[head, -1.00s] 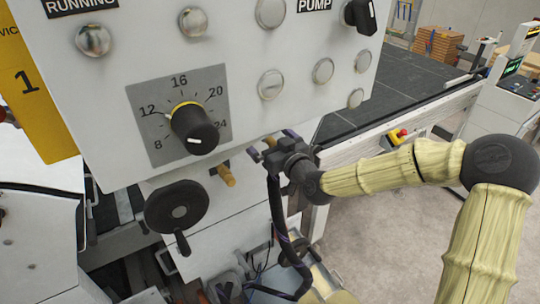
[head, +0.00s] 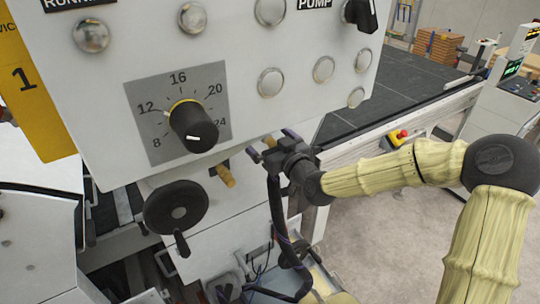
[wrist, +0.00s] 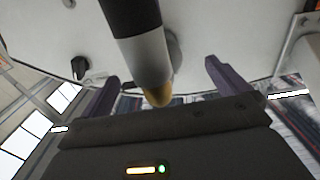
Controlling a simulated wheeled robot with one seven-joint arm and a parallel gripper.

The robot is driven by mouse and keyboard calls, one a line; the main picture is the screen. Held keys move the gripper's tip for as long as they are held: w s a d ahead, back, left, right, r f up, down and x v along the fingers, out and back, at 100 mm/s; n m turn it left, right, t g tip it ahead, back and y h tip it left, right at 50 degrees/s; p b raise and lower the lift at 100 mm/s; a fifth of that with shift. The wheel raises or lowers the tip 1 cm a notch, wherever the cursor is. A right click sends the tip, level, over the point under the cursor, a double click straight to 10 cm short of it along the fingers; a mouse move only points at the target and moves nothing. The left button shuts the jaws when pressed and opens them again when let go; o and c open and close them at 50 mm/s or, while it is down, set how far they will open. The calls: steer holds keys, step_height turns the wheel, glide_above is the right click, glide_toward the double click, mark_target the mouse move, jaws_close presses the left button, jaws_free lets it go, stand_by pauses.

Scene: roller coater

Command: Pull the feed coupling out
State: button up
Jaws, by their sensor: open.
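In the wrist view, a cylinder with a black section, a grey section and a brass tip, apparently the feed coupling (wrist: 150,58), lies between the spread fingers of my gripper (wrist: 162,70). Gaps show on both sides of it. In the head view my gripper (head: 271,146) is open below the lower right edge of the control panel. A small brass end (head: 269,142) shows between its fingertips; most of that part is hidden behind the panel and gripper. A separate brass peg (head: 225,176) sticks out to the left of the fingers.
The white control panel (head: 255,110) with a black dial (head: 194,127) overhangs the gripper closely. A black handwheel (head: 176,208) is at lower left. A dark cable hangs below my gripper. A red emergency button (head: 402,134) is on the conveyor side. Open floor lies at right.

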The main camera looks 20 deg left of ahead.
stand_by(0.7)
jaws_close()
stand_by(0.3)
steer(key=shift+s+d+f+b, duration=0.1)
steer(key=shift+d+b, duration=0.05)
steer(key=shift+b, duration=0.2)
steer(key=shift+s+d, duration=0.3)
steer(key=shift+d, duration=0.1)
steer(key=shift+v, duration=2.25)
steer(key=shift+s+d, duration=0.1)
steer(key=shift+v, duration=1.45)
